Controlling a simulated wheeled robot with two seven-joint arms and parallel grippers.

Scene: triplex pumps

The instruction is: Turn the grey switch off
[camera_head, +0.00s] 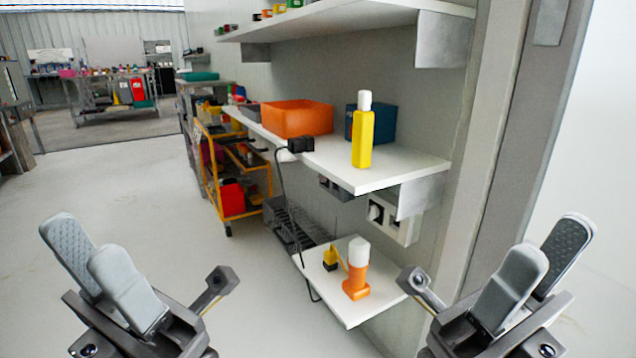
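A grey-white wall box (402,229) is fixed to the wall under the middle shelf, at the right of the head view. A dark round part (375,212) shows on its left side. The box is small, partly behind the shelf bracket, and I cannot tell the grey switch or its position. My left gripper (84,240) is at the lower left, open and empty, far from the box. My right gripper (550,243) is at the lower right, open and empty, apart from the box and nearer to the camera.
The middle shelf (400,168) holds a yellow bottle (362,138), an orange bin (297,119) and a blue box (383,124). A low shelf (350,314) holds an orange bottle (356,276). A black cable hangs at its left. A pillar (500,140) stands right. Floor at left is clear.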

